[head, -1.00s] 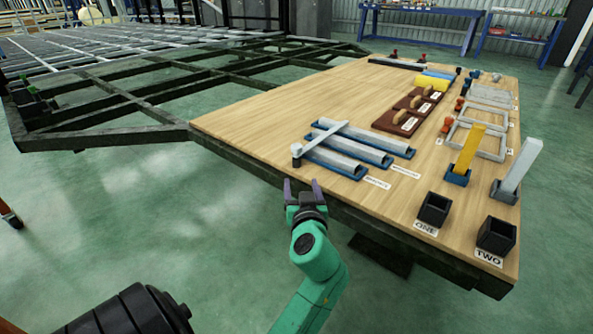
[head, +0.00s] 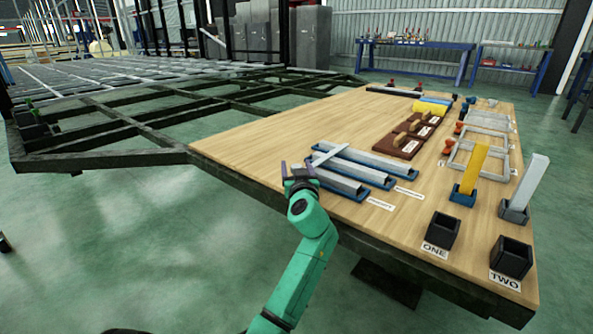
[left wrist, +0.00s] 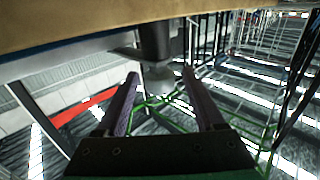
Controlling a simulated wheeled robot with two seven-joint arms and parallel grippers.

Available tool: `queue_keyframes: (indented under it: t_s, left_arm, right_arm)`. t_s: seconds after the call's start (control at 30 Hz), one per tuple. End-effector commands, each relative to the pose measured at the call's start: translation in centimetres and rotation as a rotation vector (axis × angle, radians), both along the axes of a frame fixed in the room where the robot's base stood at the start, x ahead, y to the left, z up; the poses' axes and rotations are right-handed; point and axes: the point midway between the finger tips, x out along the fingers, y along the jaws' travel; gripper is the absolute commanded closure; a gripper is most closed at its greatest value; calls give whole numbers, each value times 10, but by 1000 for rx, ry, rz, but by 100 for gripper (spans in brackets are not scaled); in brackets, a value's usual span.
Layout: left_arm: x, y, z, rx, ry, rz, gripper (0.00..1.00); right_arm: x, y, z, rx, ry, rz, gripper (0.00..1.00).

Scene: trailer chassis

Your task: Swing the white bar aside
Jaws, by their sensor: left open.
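The white bar (head: 328,156) lies slantwise across the near ends of the blue trays with pale metal bars (head: 357,163) on the wooden table. My left gripper (head: 297,168) is at the bar's near left end and hides that end in the head view. In the left wrist view the gripper (left wrist: 160,76) is open, with a dark upright post (left wrist: 155,42) with a greyish end between or just beyond its fingertips. I cannot tell whether the fingers touch it. A pale band (left wrist: 65,62) runs left from the post. My right gripper is not in view.
Brown blocks with handles (head: 396,145), a yellow upright bar (head: 471,170), a pale upright bar (head: 526,183) and black boxes (head: 441,231) (head: 512,256) stand farther right on the table. The left part of the tabletop (head: 255,140) is clear. A dark frame (head: 150,125) adjoins the table.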

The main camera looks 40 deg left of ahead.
Motion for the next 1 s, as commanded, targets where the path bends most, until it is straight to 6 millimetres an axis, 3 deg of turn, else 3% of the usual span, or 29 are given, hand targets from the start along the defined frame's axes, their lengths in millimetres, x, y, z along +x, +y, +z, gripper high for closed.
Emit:
queue_keyframes:
  t_s: [0.13, 0.17, 0.3, 0.33, 1.0]
  left_arm:
    - [0, 0, 0, 0, 0, 0, 30]
    - [0, 0, 0, 0, 0, 0, 37]
    - [0, 0, 0, 0, 0, 0, 91]
    - [0, -1, 0, 0, 0, 0, 100]
    - [0, -1, -1, 0, 1, 0, 100]
  right_arm:
    - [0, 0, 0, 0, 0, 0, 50]
    - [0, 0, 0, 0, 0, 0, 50]
    - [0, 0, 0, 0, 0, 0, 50]
    - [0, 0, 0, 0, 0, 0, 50]
    - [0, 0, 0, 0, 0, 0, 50]
